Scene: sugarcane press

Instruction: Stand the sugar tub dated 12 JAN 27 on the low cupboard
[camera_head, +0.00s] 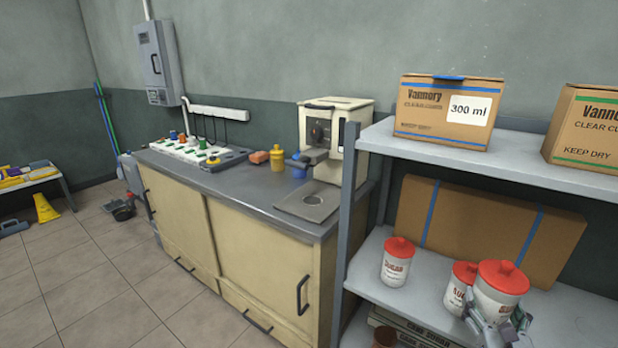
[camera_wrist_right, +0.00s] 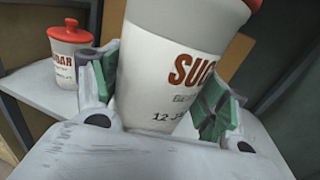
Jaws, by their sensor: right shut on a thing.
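My right gripper (camera_head: 497,327) is shut on a white sugar tub (camera_head: 499,290) with a red lid, at the lower right of the head view. In the right wrist view the tub (camera_wrist_right: 172,75) sits between the green-padded fingers (camera_wrist_right: 160,100); its label reads "SU…" and a date starting "12 JA", the rest hidden. I cannot tell whether it touches the shelf. Two similar tubs stand on the middle shelf: one to the left (camera_head: 396,264), one just beside the held tub (camera_head: 459,288). The low cupboard (camera_head: 180,220) is cream with a grey top, left of the shelves. My left gripper is out of view.
The shelf unit's grey post (camera_head: 348,200) stands between the tubs and the cupboard. On the cupboard top are a cream press (camera_head: 338,125), a yellow bottle (camera_head: 277,158), a blue cup (camera_head: 299,168) and a power strip (camera_head: 195,148). The top's middle front (camera_head: 235,183) is clear.

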